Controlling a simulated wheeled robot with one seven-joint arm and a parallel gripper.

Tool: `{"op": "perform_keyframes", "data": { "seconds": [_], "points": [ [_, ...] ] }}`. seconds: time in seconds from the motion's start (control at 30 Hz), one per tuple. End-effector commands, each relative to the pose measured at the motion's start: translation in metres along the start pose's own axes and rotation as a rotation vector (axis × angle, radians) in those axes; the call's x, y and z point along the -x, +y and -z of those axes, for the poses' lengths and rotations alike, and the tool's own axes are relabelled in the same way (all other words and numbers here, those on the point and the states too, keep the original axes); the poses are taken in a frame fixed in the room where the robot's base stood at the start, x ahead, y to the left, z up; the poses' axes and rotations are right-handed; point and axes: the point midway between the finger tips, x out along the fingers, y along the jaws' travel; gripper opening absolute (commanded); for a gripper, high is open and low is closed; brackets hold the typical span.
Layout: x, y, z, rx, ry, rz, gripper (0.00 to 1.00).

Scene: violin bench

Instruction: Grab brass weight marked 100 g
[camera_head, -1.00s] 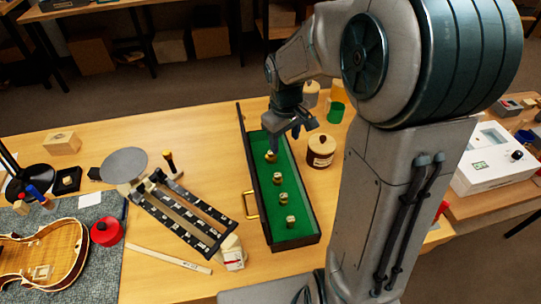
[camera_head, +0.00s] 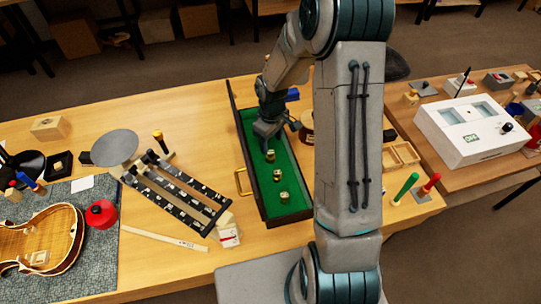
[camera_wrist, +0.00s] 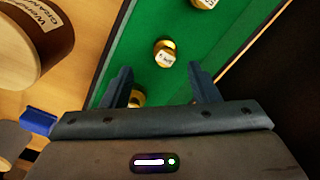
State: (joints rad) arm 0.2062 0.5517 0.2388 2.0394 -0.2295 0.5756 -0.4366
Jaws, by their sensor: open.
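Small brass weights stand in a row on the green lining of a long dark case. In the head view, three show: the upper one (camera_head: 270,155), the middle one (camera_head: 277,175) and the lowest (camera_head: 284,196). My gripper (camera_head: 268,134) is at the case, just above this row. In the wrist view my gripper (camera_wrist: 163,88) is open and empty. A brass weight (camera_wrist: 137,99) is partly hidden behind its palm edge, near the left finger. Another weight (camera_wrist: 165,53) with a pale label lies beyond the fingertips. A third (camera_wrist: 205,3) is cut off at the top. I cannot read 100 g on any.
The case's dark walls (camera_head: 289,220) stand around the weights, with a brass handle (camera_head: 241,182) on the left. A labelled round jar (camera_wrist: 35,40) stands close beside the case.

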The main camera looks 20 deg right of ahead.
Motion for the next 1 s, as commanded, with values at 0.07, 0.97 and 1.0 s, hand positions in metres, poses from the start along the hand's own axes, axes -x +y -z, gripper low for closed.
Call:
{"op": "perform_keyframes", "data": {
  "seconds": [0.07, 0.97, 1.0],
  "points": [
    [-0.004, -0.001, 0.0, 0.0, -0.001, 0.001, 0.55],
    [-0.053, -0.007, 0.002, 0.0, 0.0, 0.0, 0.07],
    [-0.053, -0.007, 0.002, 0.0, 0.0, 0.0, 0.06]
  ]
}}
